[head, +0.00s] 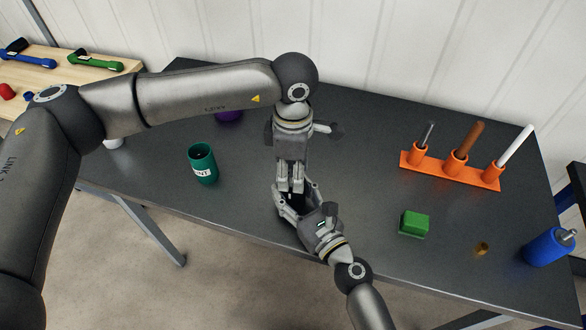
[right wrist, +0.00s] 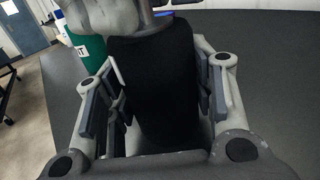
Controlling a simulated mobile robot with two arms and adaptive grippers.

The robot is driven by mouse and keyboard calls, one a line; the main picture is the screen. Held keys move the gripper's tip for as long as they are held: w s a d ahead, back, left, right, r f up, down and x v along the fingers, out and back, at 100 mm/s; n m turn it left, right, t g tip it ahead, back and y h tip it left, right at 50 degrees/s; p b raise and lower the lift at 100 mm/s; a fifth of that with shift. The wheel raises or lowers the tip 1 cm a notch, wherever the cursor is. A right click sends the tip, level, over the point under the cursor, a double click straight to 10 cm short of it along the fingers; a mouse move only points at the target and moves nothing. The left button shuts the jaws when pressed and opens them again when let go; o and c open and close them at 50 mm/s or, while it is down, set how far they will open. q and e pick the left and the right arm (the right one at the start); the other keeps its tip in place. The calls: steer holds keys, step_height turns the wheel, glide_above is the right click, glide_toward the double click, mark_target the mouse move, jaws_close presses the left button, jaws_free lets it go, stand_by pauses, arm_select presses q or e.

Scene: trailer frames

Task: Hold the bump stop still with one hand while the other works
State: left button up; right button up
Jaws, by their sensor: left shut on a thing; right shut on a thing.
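The bump stop (right wrist: 160,85) is a black, roughly cylindrical piece. In the right wrist view it stands between the pads of my right gripper (right wrist: 160,115), which is shut on it. In the head view my right gripper (head: 298,203) comes from below and mostly hides the piece, leaving only a dark patch. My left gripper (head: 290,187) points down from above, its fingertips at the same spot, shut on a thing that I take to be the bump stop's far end. Its exact contact is hidden.
A green labelled canister (head: 202,164) stands left, a purple object (head: 229,116) behind it. Right are an orange rack (head: 451,171) with three tools, a green block (head: 414,223), a small brass piece (head: 482,248) and a blue bottle (head: 548,246). The dark table (head: 360,200) is clear between.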

arm_select(q)
steer(key=o, duration=1.1)
steer(key=shift+c, duration=0.2)
steer(key=shift+r, duration=0.15)
step_height(320, 180, up, 12)
arm_select(e)
steer(key=o, duration=1.2)
